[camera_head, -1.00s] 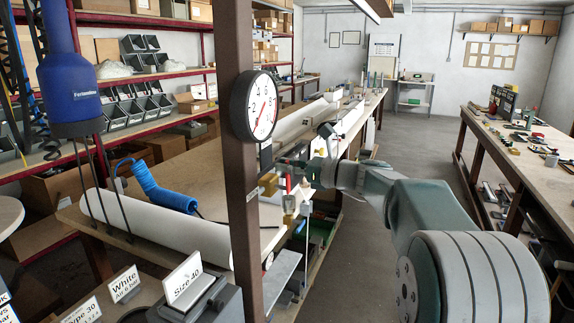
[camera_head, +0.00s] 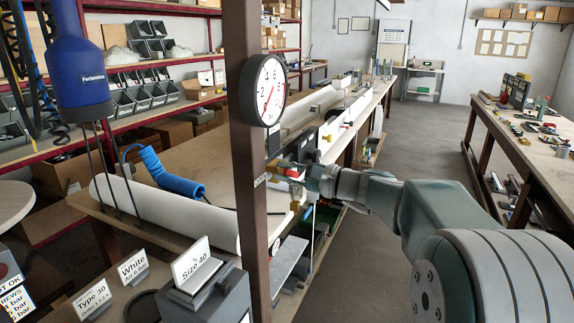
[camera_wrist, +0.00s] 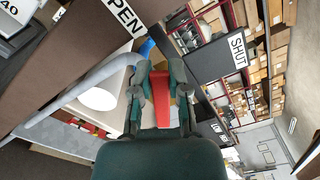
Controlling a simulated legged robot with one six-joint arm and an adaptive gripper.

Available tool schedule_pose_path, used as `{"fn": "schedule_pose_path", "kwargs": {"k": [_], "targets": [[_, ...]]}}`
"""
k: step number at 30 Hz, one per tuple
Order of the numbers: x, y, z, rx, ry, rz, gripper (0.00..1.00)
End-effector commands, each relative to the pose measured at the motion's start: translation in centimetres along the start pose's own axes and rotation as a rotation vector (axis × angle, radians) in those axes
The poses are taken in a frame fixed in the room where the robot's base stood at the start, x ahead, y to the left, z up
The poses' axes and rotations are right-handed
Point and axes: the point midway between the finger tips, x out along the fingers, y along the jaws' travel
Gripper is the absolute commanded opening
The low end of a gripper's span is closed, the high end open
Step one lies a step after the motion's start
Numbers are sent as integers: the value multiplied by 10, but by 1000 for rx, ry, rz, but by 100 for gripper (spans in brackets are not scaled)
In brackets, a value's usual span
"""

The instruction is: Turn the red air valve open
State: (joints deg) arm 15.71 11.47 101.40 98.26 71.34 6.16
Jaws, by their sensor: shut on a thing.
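The red air valve handle (camera_wrist: 162,92) stands between my two green fingers in the wrist view. My gripper (camera_wrist: 159,78) is shut on it, one finger on each side. In the head view the red handle (camera_head: 291,172) shows small at my gripper's tip, beside the brown post, with a yellow part just left of it. A label reading OPEN (camera_wrist: 125,17) lies to the upper left in the wrist view and a label reading SHUT (camera_wrist: 238,48) to the right. The handle stands between the labels. My fingers partly hide it.
A round pressure gauge (camera_head: 263,90) is on the brown post (camera_head: 250,180) left of my gripper. Its red needle points to the lower left. A long bench (camera_head: 200,150) carries white profiles and a blue coiled hose (camera_head: 165,175). The aisle floor (camera_head: 425,140) is clear.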

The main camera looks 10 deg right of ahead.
Motion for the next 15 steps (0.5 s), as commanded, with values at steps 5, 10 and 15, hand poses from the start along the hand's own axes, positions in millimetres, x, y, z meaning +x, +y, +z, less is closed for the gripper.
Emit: {"fn": "schedule_pose_path", "kwargs": {"k": [5,10,15], "targets": [[0,14,-2,-158,-1,5,0],[0,22,-4,-297,-1,5,0],[0,29,-6,-407,-1,5,0]]}}
